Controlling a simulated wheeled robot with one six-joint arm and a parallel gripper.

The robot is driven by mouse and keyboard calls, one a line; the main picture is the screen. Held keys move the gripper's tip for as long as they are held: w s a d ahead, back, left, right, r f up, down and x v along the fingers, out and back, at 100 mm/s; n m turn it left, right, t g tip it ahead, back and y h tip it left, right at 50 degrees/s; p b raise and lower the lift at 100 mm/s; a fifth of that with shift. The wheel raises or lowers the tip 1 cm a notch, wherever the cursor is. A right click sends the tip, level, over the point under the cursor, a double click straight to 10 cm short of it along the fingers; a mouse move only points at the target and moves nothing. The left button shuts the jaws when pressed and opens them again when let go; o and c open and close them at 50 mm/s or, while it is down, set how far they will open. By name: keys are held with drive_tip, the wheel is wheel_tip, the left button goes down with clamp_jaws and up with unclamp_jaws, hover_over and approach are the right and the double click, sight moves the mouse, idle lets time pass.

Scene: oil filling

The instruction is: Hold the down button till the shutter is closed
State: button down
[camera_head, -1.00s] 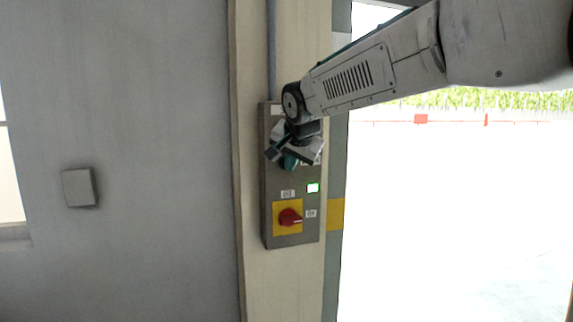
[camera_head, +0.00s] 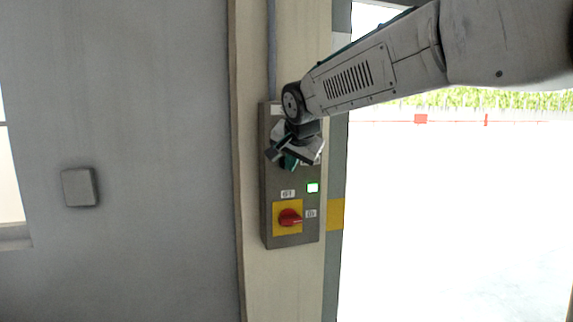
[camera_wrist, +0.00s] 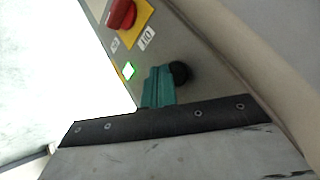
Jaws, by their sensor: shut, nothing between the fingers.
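The grey control box (camera_head: 294,238) is fixed on the pillar in the head view, with a red rotary switch (camera_head: 290,217) on a yellow plate and a lit green lamp (camera_head: 313,188). My gripper (camera_head: 290,163) is at the upper part of the box and hides what lies behind it. In the wrist view, the closed teal fingers (camera_wrist: 158,85) are at the face of the box. A dark round button (camera_wrist: 179,72) shows right beside the fingertips. I cannot tell whether the fingers press a button. The shutter itself is not seen; the doorway (camera_head: 450,200) at the right is open and bright.
A grey wall box (camera_head: 79,187) is on the wall at the left. The pillar (camera_head: 252,285) edges the opening. Red and white barriers (camera_head: 420,119) and greenery stand far outside. The wall below the control box is clear.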

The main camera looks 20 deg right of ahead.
idle(0.8)
drive_tip(key=shift+w, duration=0.45)
